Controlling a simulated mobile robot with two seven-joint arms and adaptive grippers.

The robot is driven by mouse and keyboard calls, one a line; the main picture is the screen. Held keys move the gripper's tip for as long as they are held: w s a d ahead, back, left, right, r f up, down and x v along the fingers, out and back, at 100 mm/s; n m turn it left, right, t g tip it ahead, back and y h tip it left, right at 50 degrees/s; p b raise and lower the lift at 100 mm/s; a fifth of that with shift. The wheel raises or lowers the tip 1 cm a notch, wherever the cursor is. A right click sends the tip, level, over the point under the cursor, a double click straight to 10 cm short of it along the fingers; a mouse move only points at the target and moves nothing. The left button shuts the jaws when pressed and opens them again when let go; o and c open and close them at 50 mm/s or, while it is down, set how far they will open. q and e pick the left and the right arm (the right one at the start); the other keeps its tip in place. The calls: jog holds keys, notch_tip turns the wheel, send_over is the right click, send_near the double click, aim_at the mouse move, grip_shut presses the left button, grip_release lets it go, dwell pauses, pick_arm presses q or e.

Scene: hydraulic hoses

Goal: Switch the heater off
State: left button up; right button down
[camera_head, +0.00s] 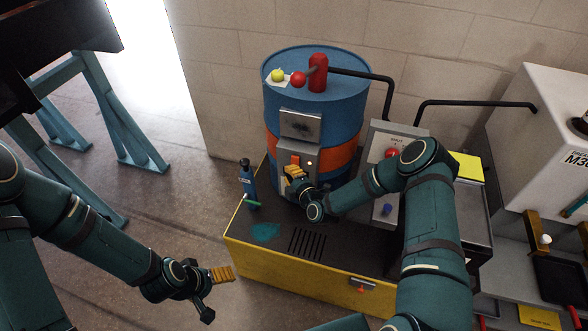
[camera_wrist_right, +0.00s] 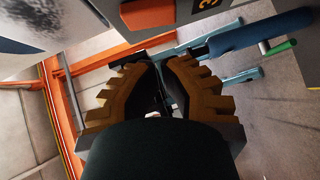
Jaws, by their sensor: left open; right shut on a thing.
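The heater's grey control box (camera_head: 312,154) is fixed to the front of the blue drum (camera_head: 345,103), below a grey plate. My right gripper (camera_head: 293,172) is at the box's lower left, just below the orange block. Its brown ridged fingers (camera_wrist_right: 155,75) are shut on a small dark thing, mostly hidden between them; I cannot tell what it is. My left gripper (camera_head: 222,274) is open and empty, left of the yellow-edged tray.
The yellow-edged tray (camera_head: 290,278) carries the drum, a blue bottle (camera_head: 247,178) and a grey panel with a red button (camera_head: 392,153). A white tank (camera_head: 550,120) stands at right.

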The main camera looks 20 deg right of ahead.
aim_at(295, 162)
pick_arm(q)
jog(key=shift+f, duration=0.15)
pick_arm(e)
jog(key=shift+w+d+f, duration=0.2)
jog(key=shift+w+d, duration=0.35)
jog(key=shift+w, duration=0.1)
jog(key=shift+w+d+f, duration=0.2)
jog(key=shift+w+d, duration=0.3)
jog(key=shift+w, duration=0.1)
